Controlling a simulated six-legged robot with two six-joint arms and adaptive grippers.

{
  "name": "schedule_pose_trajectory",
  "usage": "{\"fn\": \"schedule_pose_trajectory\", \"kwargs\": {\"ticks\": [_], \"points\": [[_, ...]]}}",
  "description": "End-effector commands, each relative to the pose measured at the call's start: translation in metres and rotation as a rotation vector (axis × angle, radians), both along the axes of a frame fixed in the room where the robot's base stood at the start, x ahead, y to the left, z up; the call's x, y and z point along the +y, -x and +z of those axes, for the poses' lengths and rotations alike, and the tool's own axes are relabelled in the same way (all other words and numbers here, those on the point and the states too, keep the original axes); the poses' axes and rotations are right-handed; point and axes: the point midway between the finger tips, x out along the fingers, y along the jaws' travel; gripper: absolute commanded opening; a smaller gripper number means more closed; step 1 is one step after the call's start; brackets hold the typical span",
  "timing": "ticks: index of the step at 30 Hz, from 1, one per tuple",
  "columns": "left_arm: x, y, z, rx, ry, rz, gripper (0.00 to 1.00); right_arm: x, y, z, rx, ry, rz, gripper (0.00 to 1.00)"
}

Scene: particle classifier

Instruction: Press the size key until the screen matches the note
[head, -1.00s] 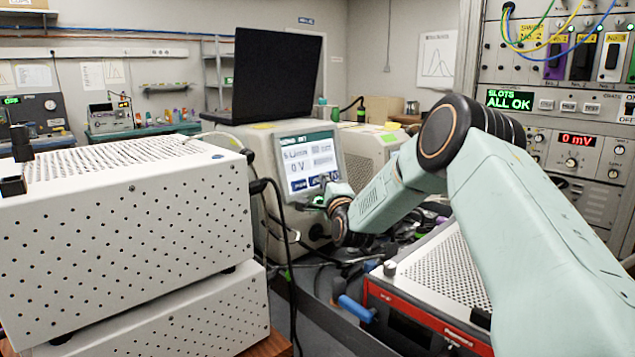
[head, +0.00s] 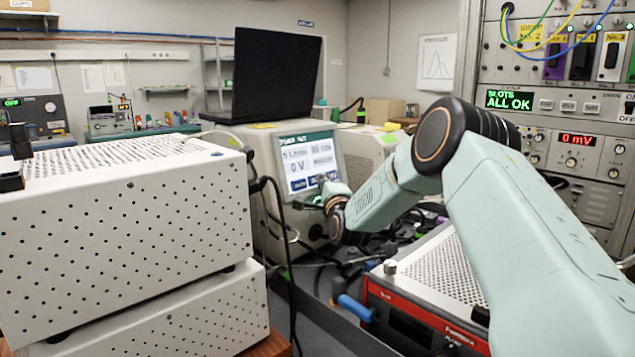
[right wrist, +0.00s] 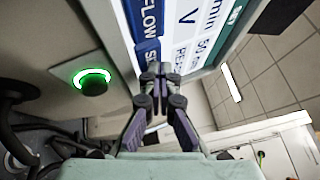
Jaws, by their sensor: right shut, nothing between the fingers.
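The classifier's screen (head: 305,160) is lit on the front of a beige box beyond the white perforated boxes. It reads "0 V" in large figures, with dark keys along its lower edge. In the right wrist view the screen (right wrist: 190,30) shows a blue "FLOW" key (right wrist: 148,18) and a second key beginning "SI", partly hidden by the fingers. My right gripper (right wrist: 153,72) is shut and empty, its tips over the screen's lower edge near that second key; contact cannot be told. In the head view the right gripper (head: 324,190) is small. I cannot pick out the note. My left gripper is out of view.
A green-ringed round button (right wrist: 92,82) sits beside the screen. White perforated boxes (head: 120,225) fill the left, with a black cable hanging beside them. A red-edged instrument (head: 430,312) lies below my right arm. A black laptop (head: 275,72) stands on the classifier.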

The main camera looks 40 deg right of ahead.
Motion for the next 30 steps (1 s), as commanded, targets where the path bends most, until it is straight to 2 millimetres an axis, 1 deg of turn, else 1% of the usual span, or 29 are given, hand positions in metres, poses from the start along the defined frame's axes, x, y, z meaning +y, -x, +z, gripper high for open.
{"fn": "schedule_pose_trajectory", "kwargs": {"ticks": [23, 30], "points": [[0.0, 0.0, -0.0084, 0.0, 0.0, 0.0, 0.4, 0.001, -0.007, -0.0022, 0.0, 0.0, 0.0, 0.0], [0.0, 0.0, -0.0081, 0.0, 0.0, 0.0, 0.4, 0.0011, -0.0071, -0.0017, 0.0, 0.0, 0.001, 0.0]]}}
